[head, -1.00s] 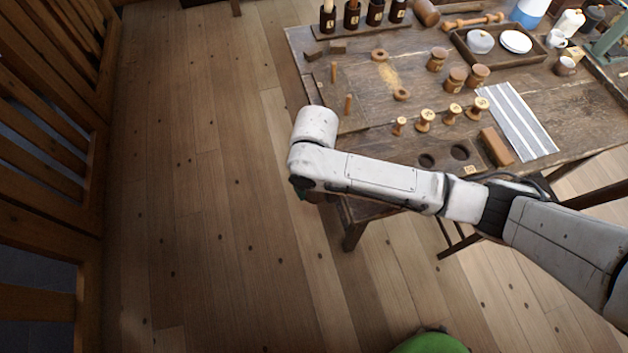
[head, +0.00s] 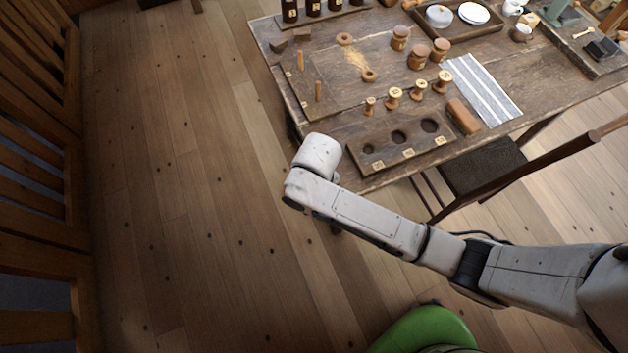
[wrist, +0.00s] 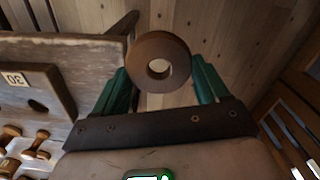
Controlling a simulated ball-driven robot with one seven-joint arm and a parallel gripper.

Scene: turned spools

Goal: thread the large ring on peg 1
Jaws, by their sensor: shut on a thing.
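My gripper (wrist: 159,72) has green fingers and is shut on a brown wooden ring (wrist: 142,62), held flat-face toward the wrist camera, with floor showing through its hole. The ring is off the table's edge, over the floor. In the head view my arm hides the gripper and the held ring. Two thin wooden pegs, one farther back (head: 300,62) and one nearer (head: 318,91), stand upright on a board (head: 285,72) at the table's left. Both look bare. I cannot read which is peg 1.
Two small rings lie on the table, one at the back (head: 344,39) and one nearer (head: 369,76). Several spools (head: 393,97) stand behind a holed block (head: 352,160) at the front edge. Floor left is clear.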

